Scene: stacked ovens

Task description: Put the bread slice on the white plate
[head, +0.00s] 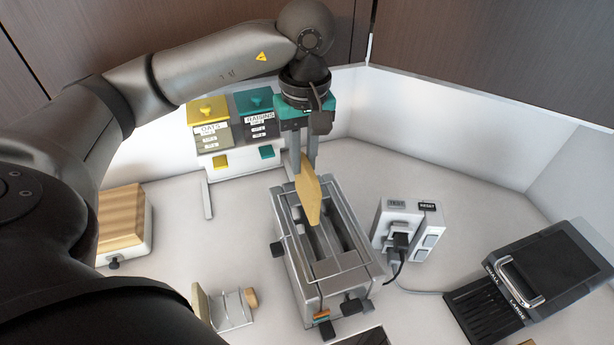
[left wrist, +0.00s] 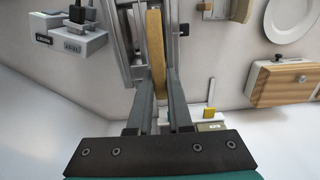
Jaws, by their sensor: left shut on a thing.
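My left gripper (head: 302,160) is shut on the bread slice (head: 309,192), a tan slab held upright just above the toaster (head: 327,262). The slice's lower end is over or at the toaster's slots; I cannot tell whether it is inside one. In the left wrist view the gripper's fingers (left wrist: 160,105) clasp the slice (left wrist: 156,55), which is seen edge-on beside the toaster's metal body. The white plate (left wrist: 292,18) lies at the top right of the left wrist view, empty where it shows. It is not visible in the head view. My right gripper is not in view.
Oats and raisins dispensers (head: 235,128) stand behind the toaster. A power outlet box (head: 407,232) with a plugged cord is to its right, then a black appliance (head: 545,275). A wooden-topped box (head: 123,222) is at left.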

